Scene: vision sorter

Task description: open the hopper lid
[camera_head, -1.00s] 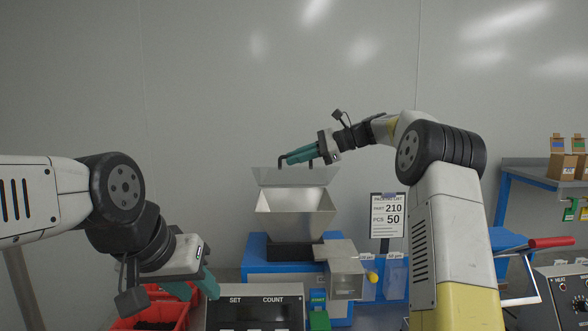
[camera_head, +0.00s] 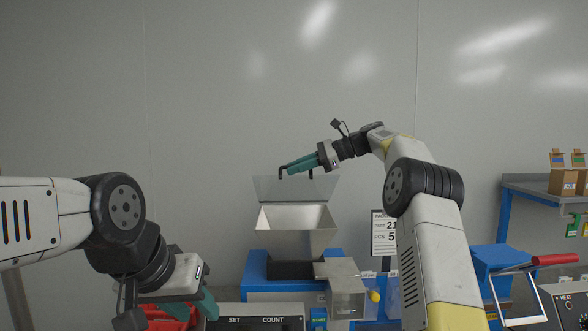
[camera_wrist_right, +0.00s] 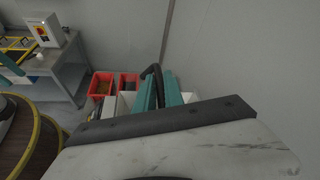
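The metal hopper (camera_head: 296,218) stands on a blue stand in the middle of the head view, its wide mouth uncovered. Its clear lid (camera_head: 296,189) is raised and tilted up behind the mouth. A dark handle (camera_head: 311,173) sits at the lid's upper edge. My right gripper (camera_head: 288,168) is at this handle with its teal fingers around it. In the right wrist view the black handle (camera_wrist_right: 151,72) curves in between the fingertips (camera_wrist_right: 160,82), which look closed on it. My left gripper (camera_head: 196,304) is low at the left, empty, with its fingers apart.
A side table (camera_head: 540,190) with cartons is at far right.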

